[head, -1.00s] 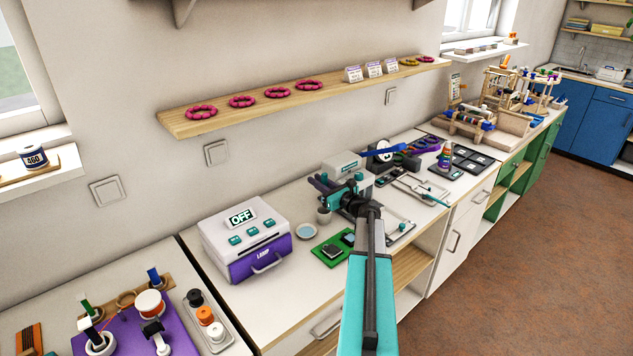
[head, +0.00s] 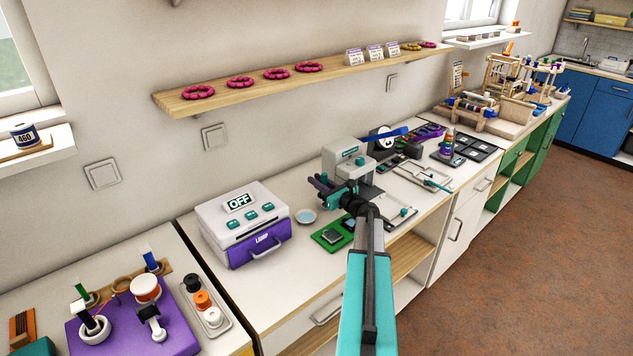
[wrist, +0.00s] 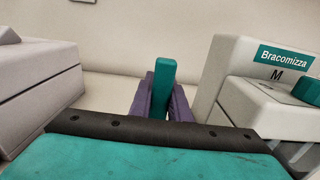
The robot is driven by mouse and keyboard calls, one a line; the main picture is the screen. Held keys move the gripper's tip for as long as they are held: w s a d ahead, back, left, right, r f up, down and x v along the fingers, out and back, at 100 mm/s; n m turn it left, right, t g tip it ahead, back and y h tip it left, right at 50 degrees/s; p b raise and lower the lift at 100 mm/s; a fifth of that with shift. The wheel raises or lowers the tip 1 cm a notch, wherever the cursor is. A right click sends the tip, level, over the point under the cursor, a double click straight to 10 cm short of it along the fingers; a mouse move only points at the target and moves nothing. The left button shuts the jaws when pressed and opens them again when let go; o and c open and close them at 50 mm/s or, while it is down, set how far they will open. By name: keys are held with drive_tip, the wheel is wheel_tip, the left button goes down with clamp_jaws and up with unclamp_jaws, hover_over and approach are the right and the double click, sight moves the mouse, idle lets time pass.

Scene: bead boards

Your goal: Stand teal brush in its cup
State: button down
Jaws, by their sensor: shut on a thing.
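My gripper (head: 321,184) has purple fingers and is over the white counter, in front of the grey and teal machine. In the wrist view my gripper (wrist: 161,98) is shut on the teal brush (wrist: 165,72); only a plain teal upper piece shows, standing about upright between the fingers. The brush's lower end is hidden behind my gripper's body. I cannot make out the cup in either view now, so I cannot tell whether the brush is in it.
A white and purple lamp box (head: 242,222) stands to the left, with a small dish (head: 306,216) beside it. A green board (head: 332,237) lies near the front. The grey machine (head: 345,158) is close behind my gripper. Trays and tools lie to the right.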

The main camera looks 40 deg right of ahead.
drive_tip(key=shift+f+b, duration=0.45)
drive_tip(key=shift+f, duration=0.45)
drive_tip(key=c, duration=1.6)
unclamp_jaws()
drive_tip(key=shift+s, duration=0.1)
drive_tip(key=s+b, duration=0.1)
drive_tip(key=s, duration=0.3)
drive_tip(key=s+b, duration=0.1)
drive_tip(key=s, duration=0.4)
drive_tip(key=s+a+b, duration=0.1)
drive_tip(key=s, duration=0.3)
drive_tip(key=shift+s, duration=0.3)
